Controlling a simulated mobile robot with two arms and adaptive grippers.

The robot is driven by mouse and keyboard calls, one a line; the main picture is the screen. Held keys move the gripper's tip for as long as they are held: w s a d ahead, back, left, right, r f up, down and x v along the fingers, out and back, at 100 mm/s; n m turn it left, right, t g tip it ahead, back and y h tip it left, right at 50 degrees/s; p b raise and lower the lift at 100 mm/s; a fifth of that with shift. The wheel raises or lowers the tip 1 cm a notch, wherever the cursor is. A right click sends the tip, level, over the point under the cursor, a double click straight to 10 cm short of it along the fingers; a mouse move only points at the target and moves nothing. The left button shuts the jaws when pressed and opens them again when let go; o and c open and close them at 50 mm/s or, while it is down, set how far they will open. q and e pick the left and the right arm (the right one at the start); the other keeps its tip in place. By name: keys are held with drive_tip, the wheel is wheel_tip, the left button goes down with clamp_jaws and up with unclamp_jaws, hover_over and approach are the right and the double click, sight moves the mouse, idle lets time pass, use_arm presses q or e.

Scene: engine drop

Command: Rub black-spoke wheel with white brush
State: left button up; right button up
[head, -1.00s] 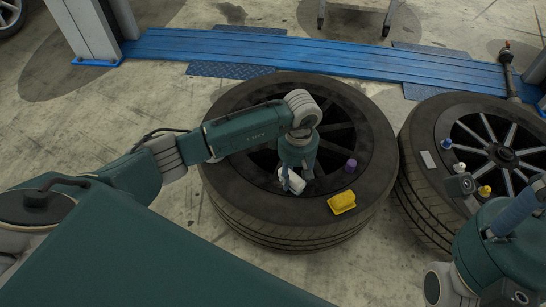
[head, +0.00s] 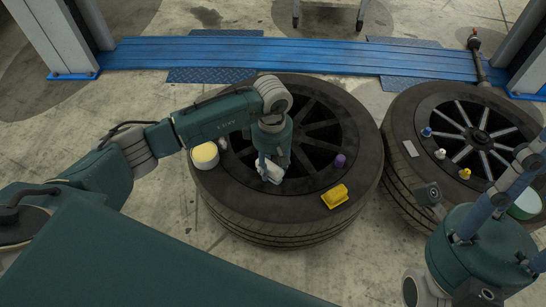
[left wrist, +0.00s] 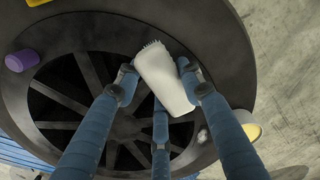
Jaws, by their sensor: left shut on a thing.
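The black-spoke wheel (head: 290,226) lies flat on the floor at the middle of the head view. Its dark spokes also show in the left wrist view (left wrist: 92,75). My left gripper (head: 268,160) is over the near part of this wheel, pointing down. It is shut on the white brush (head: 272,174). In the left wrist view the brush (left wrist: 165,80) sits between the blue fingers, bristles toward the dark rim; I cannot tell whether they touch it. My right gripper (head: 515,185) is at the right edge, its blue fingers partly cut off.
On the black-spoke wheel sit a yellow block (head: 335,196), a purple cylinder (head: 340,160) and a yellow-white round container (head: 205,155). A second wheel (head: 400,185) with pale spokes and small coloured bottles lies to the right. A blue ramp (head: 250,54) crosses behind.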

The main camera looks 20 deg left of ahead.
use_arm(q)
drive_tip(key=shift+r+p, duration=0.8)
drive_tip(key=shift+r, duration=0.75)
